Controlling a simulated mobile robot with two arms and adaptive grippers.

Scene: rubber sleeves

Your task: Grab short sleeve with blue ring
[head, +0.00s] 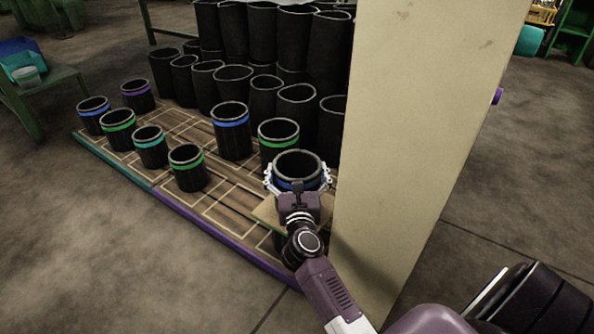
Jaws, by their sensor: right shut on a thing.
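My right gripper (298,184) is shut on a black rubber sleeve (299,163) with a blue ring, its fingers on either side. The held sleeve is upright with its open mouth facing up; its lower part is hidden by my gripper, so its height is unclear. Another short sleeve with a blue ring (93,116) stands at the pallet's left end. A taller sleeve with a blue ring (231,130) stands near the middle. My left gripper is not in view.
Short sleeves with green (187,168), teal (150,147) and purple rings (138,96) stand on the wooden pallet (222,196). Several tall plain black sleeves (233,85) crowd behind. A beige pillar (410,130) stands close at right. Open floor lies in front.

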